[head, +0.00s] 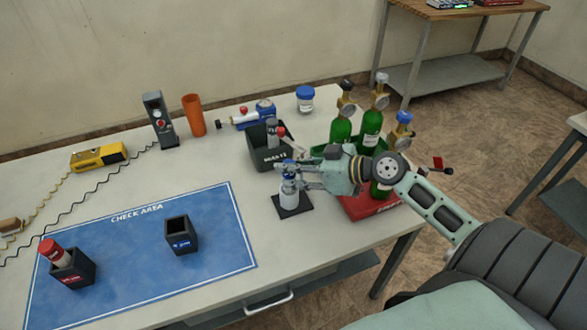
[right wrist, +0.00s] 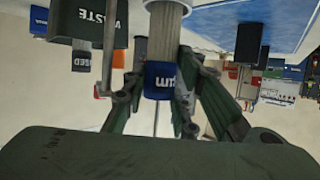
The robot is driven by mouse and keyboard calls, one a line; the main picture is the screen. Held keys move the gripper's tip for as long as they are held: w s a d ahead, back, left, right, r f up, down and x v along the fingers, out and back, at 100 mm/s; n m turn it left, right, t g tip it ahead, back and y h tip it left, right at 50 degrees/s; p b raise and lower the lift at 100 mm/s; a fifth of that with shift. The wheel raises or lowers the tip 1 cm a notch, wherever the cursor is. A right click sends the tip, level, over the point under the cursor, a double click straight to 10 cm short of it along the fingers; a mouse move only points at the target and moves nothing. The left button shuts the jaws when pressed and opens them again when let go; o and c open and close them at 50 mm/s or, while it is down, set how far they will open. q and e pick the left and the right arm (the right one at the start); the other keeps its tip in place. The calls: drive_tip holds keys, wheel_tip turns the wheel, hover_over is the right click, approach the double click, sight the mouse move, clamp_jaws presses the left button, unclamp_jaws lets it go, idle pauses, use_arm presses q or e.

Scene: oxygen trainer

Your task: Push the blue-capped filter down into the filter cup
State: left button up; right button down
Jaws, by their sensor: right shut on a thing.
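The blue-capped filter (head: 289,198) is a pale upright cylinder standing on or just above a small black square pad (head: 304,207). My right gripper (head: 289,176) is shut on it near its top. In the right wrist view the blue cap (right wrist: 160,82) lies between the fingers of the gripper (right wrist: 158,95), with the pale body beyond. The empty-looking black filter cup (head: 181,237) with a blue label stands on the blue mat, left of the gripper and apart from the filter. My left gripper is not in view.
A red-capped filter (head: 55,253) sits in another black cup (head: 73,272) on the check area mat (head: 130,270). A black waste bin (head: 270,155) stands just behind the gripper. Green bottles (head: 371,128) and a red box (head: 365,206) crowd the right. The mat between the cups is clear.

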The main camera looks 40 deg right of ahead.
drive_tip(key=shift+f+b, duration=0.3)
drive_tip(key=shift+f, duration=0.1)
drive_tip(key=c, duration=1.3)
unclamp_jaws()
drive_tip(key=shift+r, duration=0.1)
drive_tip(key=shift+c, duration=0.2)
drive_tip(key=v, duration=1.2)
